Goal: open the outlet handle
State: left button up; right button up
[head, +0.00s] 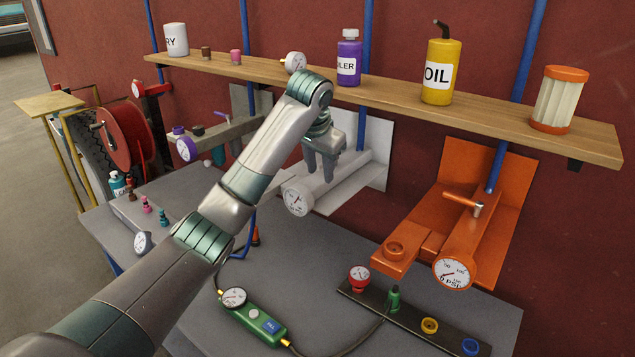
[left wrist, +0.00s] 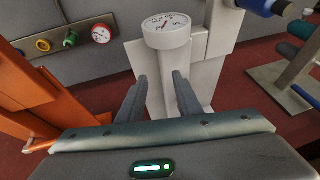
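My left gripper (head: 323,172) is open over the white station (head: 345,182), its fingers pointing down, with nothing between them. In the left wrist view the open fingers (left wrist: 160,82) are spread above the white body behind its round gauge (left wrist: 167,30). I see no handle on the white station; my gripper and arm cover part of it. An orange lever handle (head: 461,200) on a silver stem stands on the orange station (head: 480,225), to the right of my gripper and apart from it. My right gripper is not in view.
A wooden shelf (head: 390,92) with bottles runs along the red wall, close behind my left wrist. The grey table (head: 300,250) holds a green gauge box (head: 262,325) and a dark strip of colored caps (head: 410,318). A grey station (head: 235,130) stands at the back left.

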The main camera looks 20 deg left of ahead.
pick_arm(q)
jog(key=shift+s+d, duration=0.15)
jog(key=shift+s, duration=1.35)
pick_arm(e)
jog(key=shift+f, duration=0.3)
